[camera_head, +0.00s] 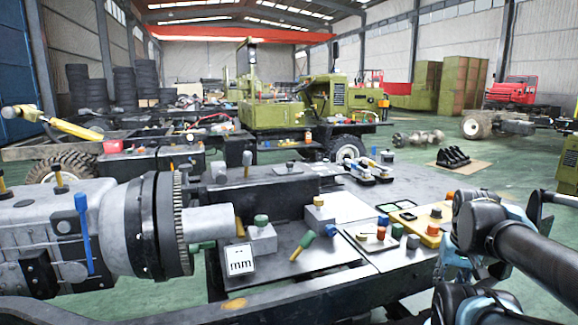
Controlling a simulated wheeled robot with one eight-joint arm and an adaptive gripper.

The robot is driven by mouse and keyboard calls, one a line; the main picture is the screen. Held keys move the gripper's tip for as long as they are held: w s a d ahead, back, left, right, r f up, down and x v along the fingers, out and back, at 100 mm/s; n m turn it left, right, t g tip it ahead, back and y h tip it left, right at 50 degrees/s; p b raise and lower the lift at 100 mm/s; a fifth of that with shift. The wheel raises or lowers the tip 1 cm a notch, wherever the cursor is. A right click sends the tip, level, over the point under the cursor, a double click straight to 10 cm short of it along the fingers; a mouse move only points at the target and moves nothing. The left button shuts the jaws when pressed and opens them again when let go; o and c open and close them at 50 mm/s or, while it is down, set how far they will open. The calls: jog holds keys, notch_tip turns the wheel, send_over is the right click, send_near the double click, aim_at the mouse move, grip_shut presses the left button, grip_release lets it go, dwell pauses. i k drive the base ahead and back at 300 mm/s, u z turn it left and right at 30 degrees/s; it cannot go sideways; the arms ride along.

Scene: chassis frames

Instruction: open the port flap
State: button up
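I cannot make out with certainty which part is the port flap. A workbench-like chassis plate in front of me carries small boxes and panels with coloured knobs. A yellow control box (424,222) with orange and black knobs sits at the right of it. A grey panel (372,240) with red, blue and green knobs lies just left of the yellow box. A grey box with a green knob (262,237) stands further left. My dark arm links fill the lower right, close to the yellow box. No gripper fingers can be made out.
A large grey gearbox (60,235) with a toothed ring and a pale shaft (209,222) fills the left. A white card marked "mm" (241,260) stands near the shaft. A dark chassis beam crosses the bottom. Green floor (520,165) is open at the back right.

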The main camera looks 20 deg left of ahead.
aim_at(290, 169)
jog(key=z, duration=0.05)
jog(key=k, duration=0.9)
jog(key=z, duration=0.4)
jog(key=i, duration=0.85)
jog(key=u, duration=1.7)
